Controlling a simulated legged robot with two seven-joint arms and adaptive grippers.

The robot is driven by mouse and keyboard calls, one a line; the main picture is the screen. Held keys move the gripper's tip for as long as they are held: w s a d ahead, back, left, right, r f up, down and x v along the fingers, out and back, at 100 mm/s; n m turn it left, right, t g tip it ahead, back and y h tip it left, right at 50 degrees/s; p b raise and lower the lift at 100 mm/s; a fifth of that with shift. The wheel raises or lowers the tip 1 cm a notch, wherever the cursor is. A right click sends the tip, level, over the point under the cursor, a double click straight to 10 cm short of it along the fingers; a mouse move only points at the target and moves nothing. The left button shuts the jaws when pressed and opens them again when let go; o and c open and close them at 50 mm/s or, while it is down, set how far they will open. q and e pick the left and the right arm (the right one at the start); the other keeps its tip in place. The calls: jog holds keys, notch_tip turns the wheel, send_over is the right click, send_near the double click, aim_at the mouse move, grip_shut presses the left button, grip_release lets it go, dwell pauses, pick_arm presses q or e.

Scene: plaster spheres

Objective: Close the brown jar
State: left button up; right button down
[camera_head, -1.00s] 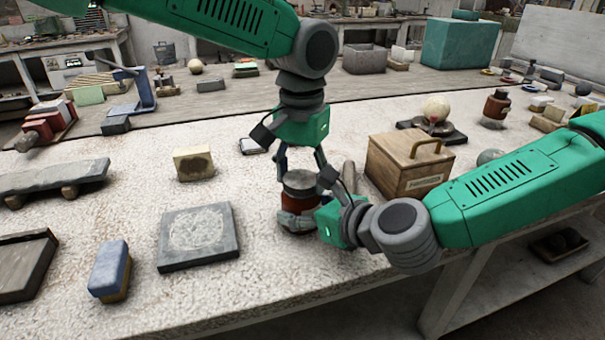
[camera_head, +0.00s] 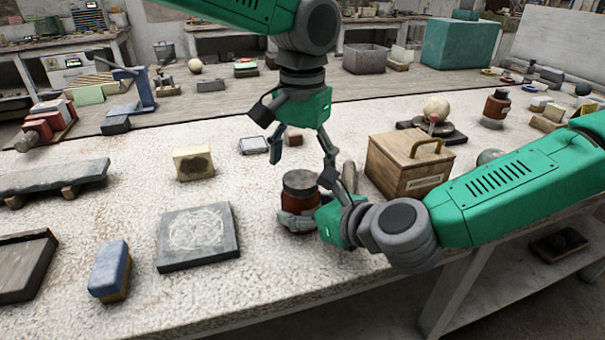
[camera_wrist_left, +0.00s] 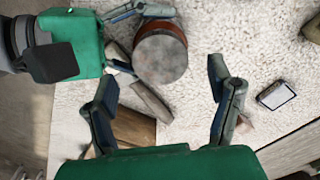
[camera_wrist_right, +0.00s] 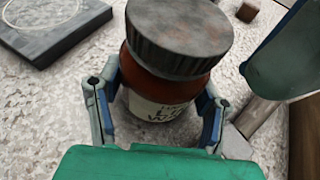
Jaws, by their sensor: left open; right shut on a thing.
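The brown jar (camera_head: 298,208) stands upright near the front edge of the bench. Its dark grey lid (camera_wrist_right: 180,35) sits on its mouth and looks level; I cannot tell how tight it is. My right gripper (camera_wrist_right: 160,108) is shut on the jar's body from the side, below the lid. My left gripper (camera_head: 300,163) is open and empty, raised above and behind the jar. In the left wrist view the lid (camera_wrist_left: 160,58) lies beyond the left gripper's spread fingers (camera_wrist_left: 168,90), apart from them.
A wooden box (camera_head: 408,165) with a handle stands right of the jar, close to both arms. A grey slab (camera_head: 198,238) lies to the left, with a blue-topped block (camera_head: 110,268) beyond it. A small grey-framed tile (camera_head: 254,145) lies behind. Bench between slab and jar is clear.

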pick_arm(q)
notch_tip(320, 180, up, 9)
dwell(0.3)
pick_arm(e)
jog(key=shift+c, duration=1.9)
grip_release()
pick_arm(q)
jog(key=shift+d, duration=0.1)
pick_arm(e)
jog(key=v, duration=1.1)
jog(key=shift+d+r, duration=0.15)
jog(key=shift+d, duration=0.05)
jog(key=shift+s+d, duration=0.15)
jog(key=shift+s, duration=0.15)
